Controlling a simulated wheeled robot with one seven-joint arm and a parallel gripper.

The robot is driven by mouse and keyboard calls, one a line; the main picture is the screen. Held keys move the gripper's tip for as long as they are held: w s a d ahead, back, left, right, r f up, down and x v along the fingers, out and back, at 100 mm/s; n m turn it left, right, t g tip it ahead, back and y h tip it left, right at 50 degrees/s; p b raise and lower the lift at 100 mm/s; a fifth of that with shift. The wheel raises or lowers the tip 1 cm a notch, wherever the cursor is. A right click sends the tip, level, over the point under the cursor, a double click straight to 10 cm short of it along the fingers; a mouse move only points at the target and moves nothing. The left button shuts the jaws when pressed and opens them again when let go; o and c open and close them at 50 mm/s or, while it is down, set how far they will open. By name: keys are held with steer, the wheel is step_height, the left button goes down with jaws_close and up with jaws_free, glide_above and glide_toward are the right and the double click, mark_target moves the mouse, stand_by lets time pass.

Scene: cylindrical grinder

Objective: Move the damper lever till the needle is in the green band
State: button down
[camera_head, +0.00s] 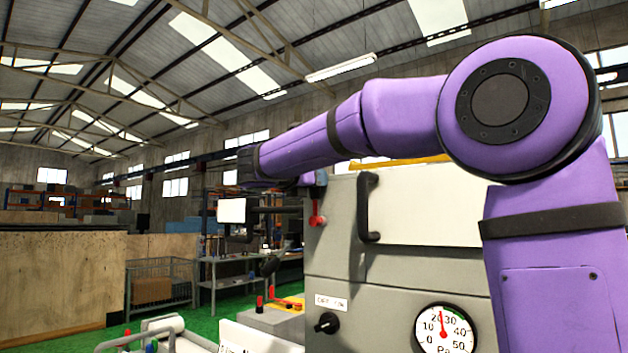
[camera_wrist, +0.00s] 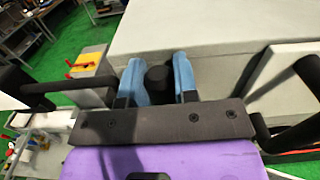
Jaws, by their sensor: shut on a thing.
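The round gauge (camera_head: 444,331) is on the grey machine front, cut off by the picture's lower edge. Its red needle points almost straight up, between 20 and 30. In the head view my arm reaches across the machine top, and I cannot see the grip clearly.
The grey machine cabinet (camera_head: 395,270) fills the lower right, with a black handle (camera_head: 367,207) and a black switch (camera_head: 327,323). A red-handled fitting (camera_head: 317,207) hangs by its left edge. A wire cage (camera_head: 161,284) stands further left on green floor.

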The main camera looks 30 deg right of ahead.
steer(key=shift+s+d+f+m, duration=0.1)
steer(key=shift+s+d+m, duration=0.15)
steer(key=shift+s+m, duration=0.4)
steer(key=shift+s+d+m, duration=0.2)
steer(key=shift+s+m, duration=0.3)
steer(key=shift+m, duration=0.25)
steer(key=c, duration=0.9)
jaws_free()
steer(key=v, duration=1)
steer(key=shift+s+a, duration=0.15)
steer(key=shift+a, duration=0.2)
